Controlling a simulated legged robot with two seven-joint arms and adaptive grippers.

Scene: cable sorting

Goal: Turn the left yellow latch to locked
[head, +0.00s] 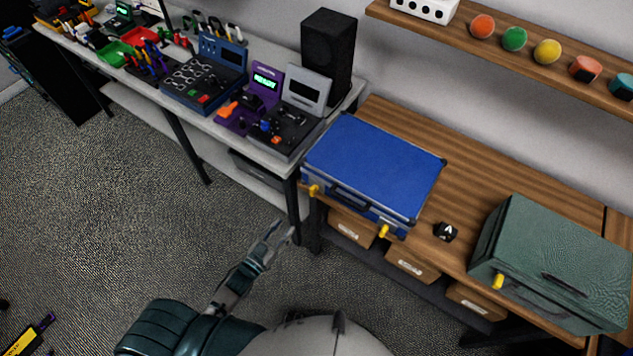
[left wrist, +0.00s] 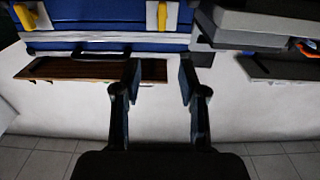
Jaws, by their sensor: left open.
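A closed blue case (head: 375,165) lies on the wooden bench, with a dark handle on its front side. Its left yellow latch (head: 314,190) is at the front left corner, and its right yellow latch (head: 384,231) is further right. In the left wrist view, which looks turned around, the left latch (left wrist: 162,16) is near the middle top and the right latch (left wrist: 25,16) at the top left. My left gripper (head: 278,236) is open and empty, in front of and below the left latch, apart from it. My right gripper is out of view.
A green case (head: 550,262) with a yellow latch stands on the right of the wooden bench (head: 450,205). A small black cube (head: 445,232) lies between the cases. A grey bench (head: 345,98) with devices adjoins on the left. Open floor lies in front.

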